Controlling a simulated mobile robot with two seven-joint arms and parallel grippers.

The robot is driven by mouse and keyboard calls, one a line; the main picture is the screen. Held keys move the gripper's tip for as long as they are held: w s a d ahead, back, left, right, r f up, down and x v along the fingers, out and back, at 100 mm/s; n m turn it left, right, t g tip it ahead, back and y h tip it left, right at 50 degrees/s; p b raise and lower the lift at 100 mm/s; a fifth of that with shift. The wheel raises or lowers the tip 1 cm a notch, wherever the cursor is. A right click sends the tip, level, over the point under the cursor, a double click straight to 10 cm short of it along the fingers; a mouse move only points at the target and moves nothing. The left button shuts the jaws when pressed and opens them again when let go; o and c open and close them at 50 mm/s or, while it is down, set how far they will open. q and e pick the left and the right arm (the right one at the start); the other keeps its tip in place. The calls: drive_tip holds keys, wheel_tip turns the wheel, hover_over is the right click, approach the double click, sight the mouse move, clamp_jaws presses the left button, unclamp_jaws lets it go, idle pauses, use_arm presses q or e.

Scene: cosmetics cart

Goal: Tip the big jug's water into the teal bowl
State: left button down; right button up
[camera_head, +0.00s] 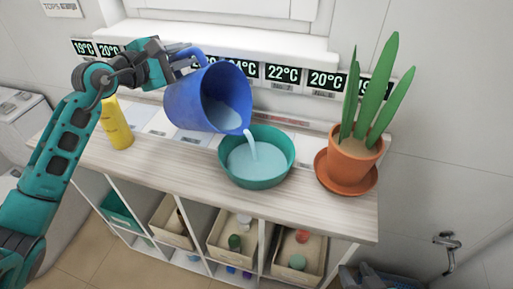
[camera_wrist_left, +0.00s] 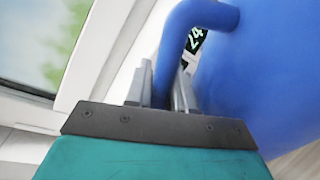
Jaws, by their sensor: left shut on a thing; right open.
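The big blue jug (camera_head: 190,100) is tilted far over, its mouth facing down and right. Water (camera_head: 226,115) shows inside it, and a pale stream (camera_head: 250,143) runs from its lip into the teal bowl (camera_head: 280,176). The bowl stands upright on the counter and holds pale blue water. My left gripper (camera_head: 178,58) is shut on the jug's handle at the jug's upper left. In the left wrist view the fingers (camera_wrist_left: 162,88) close around the blue handle (camera_wrist_left: 201,17). My right gripper is not in view.
A yellow bottle (camera_head: 117,124) stands at the left of the wooden counter (camera_head: 190,178). A potted plant on a terracotta saucer (camera_head: 345,185) stands right of the bowl. Temperature displays (camera_head: 283,73) line the back wall. Bins with small items fill the shelves below.

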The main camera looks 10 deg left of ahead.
use_arm(q)
drive_tip(key=shift+s+d+r+m+y, duration=0.2)
drive_tip(key=shift+d+r+m, duration=0.1)
drive_tip(key=shift+d, duration=0.15)
drive_tip(key=shift+s+d+r+m+y, duration=0.1)
drive_tip(key=shift+s+d+r+m, duration=0.1)
drive_tip(key=shift+d+m, duration=0.15)
idle(1.3)
drive_tip(key=shift+d+r, duration=0.1)
drive_tip(key=shift+d, duration=0.2)
